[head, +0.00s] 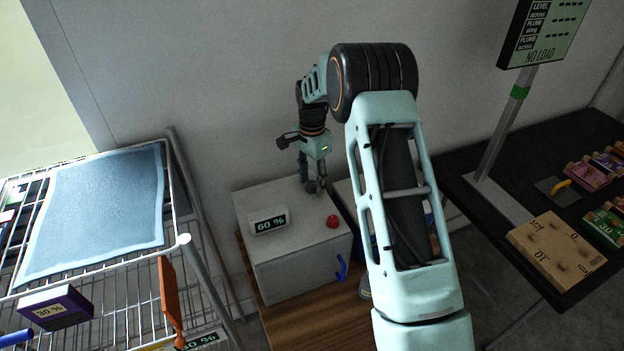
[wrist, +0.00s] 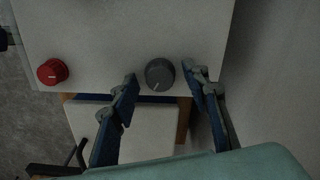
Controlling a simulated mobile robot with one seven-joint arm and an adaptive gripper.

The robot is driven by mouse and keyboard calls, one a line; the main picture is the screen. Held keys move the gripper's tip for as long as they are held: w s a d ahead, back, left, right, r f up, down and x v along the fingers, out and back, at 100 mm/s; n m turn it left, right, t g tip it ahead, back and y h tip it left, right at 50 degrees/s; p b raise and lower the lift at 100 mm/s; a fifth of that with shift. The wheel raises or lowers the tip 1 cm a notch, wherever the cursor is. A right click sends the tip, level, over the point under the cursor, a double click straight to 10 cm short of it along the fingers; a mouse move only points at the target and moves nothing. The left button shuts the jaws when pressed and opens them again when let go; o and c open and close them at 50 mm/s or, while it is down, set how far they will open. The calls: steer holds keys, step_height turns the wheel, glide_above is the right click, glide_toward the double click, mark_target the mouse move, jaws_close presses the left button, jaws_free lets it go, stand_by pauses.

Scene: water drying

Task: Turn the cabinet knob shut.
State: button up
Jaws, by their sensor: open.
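The white cabinet (head: 300,262) stands on a wooden surface, with a blue handle (head: 341,268) on its front. A red knob (head: 332,221) is on its top; it also shows at the left of the wrist view (wrist: 52,71). A round grey knob (wrist: 160,74) with a pale pointer line sits on the same white top. My gripper (wrist: 161,80) is open, with one finger on each side of the grey knob; contact cannot be told. In the head view my gripper (head: 315,187) is low over the back right of the cabinet top and hides the grey knob.
A display (head: 269,222) reading 60 % stands on the cabinet top. A second white box (wrist: 145,125) is beside the cabinet, partly behind my arm. A wire rack (head: 190,262) with a blue cloth (head: 95,215) stands left. A dark table (head: 480,195) is right. The wall is close behind.

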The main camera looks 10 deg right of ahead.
steer(key=shift+c, duration=0.5)
steer(key=c, duration=1.1)
steer(key=shift+o, duration=0.2)
steer(key=n+b, duration=0.2)
steer(key=n, duration=0.2)
steer(key=shift+f+n, duration=0.1)
steer(key=shift+n, duration=0.3)
steer(key=n+b, duration=0.1)
steer(key=n, duration=0.4)
steer(key=shift+w, duration=0.1)
steer(key=n, duration=0.6)
steer(key=shift+n+b, duration=0.4)
steer(key=n, duration=0.6)
steer(key=shift+n, duration=0.4)
steer(key=shift+a, duration=0.1)
